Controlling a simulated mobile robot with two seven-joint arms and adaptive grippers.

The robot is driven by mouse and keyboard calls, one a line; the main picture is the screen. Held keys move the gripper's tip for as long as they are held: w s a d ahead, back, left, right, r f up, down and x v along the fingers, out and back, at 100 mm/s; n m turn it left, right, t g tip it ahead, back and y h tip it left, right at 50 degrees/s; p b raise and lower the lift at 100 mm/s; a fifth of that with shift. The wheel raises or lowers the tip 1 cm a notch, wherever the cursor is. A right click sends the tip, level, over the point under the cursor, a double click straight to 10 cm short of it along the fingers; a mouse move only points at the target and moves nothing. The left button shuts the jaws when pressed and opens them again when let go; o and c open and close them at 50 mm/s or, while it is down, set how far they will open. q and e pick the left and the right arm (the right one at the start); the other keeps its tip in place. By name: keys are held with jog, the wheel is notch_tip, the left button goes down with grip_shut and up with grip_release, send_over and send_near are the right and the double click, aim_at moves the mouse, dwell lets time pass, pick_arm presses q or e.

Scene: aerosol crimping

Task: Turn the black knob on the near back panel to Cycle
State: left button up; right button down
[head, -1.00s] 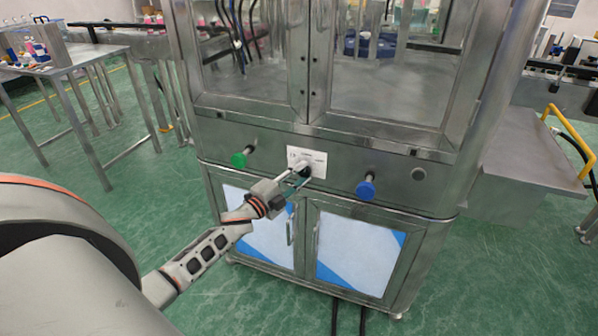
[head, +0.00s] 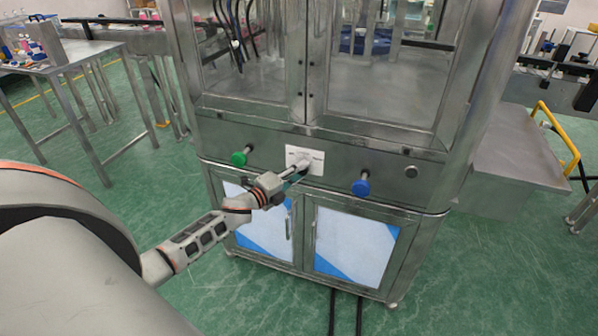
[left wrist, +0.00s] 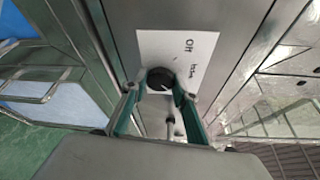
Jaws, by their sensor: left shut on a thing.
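The black knob (left wrist: 160,77) sits on a white label plate (left wrist: 192,50) on the cabinet's near panel. The label shows "Off" and another word that is hard to read. My left gripper (left wrist: 158,92) has its green-edged fingers on either side of the knob and is shut on it. In the head view my left gripper (head: 297,174) reaches the label plate (head: 306,157) from the lower left and mostly hides the knob. The knob's pointing direction is unclear. My right gripper is not in view.
On the same panel, a green button (head: 239,158) sticks out left of the knob and a blue button (head: 361,186) to the right. A small round fitting (head: 411,171) is farther right. Cabinet doors with handles lie below. A steel table (head: 75,62) stands at the left.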

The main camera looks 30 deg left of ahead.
pick_arm(q)
jog(key=o, duration=1.1)
jog(key=s+a+r, duration=0.1)
jog(key=s, duration=1)
jog(key=shift+s+a, duration=0.35)
jog(key=shift+s, duration=0.05)
